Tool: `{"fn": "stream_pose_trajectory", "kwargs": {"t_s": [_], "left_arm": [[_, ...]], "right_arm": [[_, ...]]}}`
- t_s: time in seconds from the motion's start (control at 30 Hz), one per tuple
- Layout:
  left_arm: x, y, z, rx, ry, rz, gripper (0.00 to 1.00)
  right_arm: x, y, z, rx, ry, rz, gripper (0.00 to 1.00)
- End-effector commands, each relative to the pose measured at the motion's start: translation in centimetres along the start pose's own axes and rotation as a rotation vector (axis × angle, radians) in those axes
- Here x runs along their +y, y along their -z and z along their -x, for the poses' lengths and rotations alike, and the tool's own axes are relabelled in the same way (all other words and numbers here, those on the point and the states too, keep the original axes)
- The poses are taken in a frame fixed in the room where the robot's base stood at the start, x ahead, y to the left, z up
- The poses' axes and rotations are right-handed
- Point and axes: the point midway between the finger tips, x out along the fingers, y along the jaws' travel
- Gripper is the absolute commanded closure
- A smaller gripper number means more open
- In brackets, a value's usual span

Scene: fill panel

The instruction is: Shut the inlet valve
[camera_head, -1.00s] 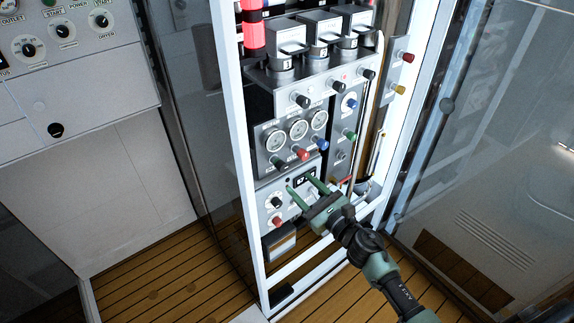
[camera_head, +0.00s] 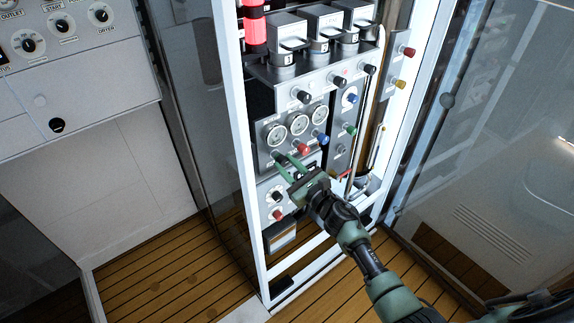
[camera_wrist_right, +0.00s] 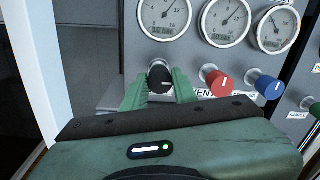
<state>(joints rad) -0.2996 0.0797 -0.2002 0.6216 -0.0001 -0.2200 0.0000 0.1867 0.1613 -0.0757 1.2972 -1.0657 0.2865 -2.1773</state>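A row of valve knobs sits under three round gauges on the grey panel (camera_head: 264,134). In the right wrist view, a black knob (camera_wrist_right: 160,76) is at the left of the row, with a red knob (camera_wrist_right: 217,82) and a blue knob (camera_wrist_right: 267,86) to its right. My right gripper (camera_wrist_right: 160,86) is open, with its green fingers on either side of the black knob; I cannot tell if they touch it. The black knob's label is hidden; a partly covered label reading "VENT" shows near the red knob. No label reading inlet is legible. My left gripper is not in view.
The red knob (camera_head: 304,148) and blue knob (camera_head: 321,139) stand close to the right finger. Lower down are a small black knob (camera_head: 277,196) and a red one (camera_head: 277,214). A white frame post (camera_head: 241,150) borders the panel on the left.

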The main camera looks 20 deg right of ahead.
Motion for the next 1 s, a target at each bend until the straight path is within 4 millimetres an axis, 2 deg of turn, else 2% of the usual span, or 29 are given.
{"fn": "stream_pose_trajectory", "kwargs": {"t_s": [0.03,0.07,0.1,0.47,0.67,1.0], "left_arm": [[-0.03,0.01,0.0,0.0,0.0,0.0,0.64],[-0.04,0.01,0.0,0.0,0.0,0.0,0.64],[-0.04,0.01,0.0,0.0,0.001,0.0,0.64],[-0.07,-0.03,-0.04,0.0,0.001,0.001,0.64],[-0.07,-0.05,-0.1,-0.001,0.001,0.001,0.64],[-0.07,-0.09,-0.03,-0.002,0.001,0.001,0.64]], "right_arm": [[0.01,0.01,0.02,0.0,0.0,0.0,0.9],[0.01,0.01,0.02,0.0,0.0,0.0,0.98],[0.02,0.01,0.02,0.0,0.0,0.0,1.0],[0.06,0.01,0.03,0.002,-0.002,-0.051,1.0],[0.03,0.0,0.04,0.008,-0.004,-0.167,1.0],[-0.02,-0.01,0.03,0.024,-0.008,-0.479,1.0]]}}
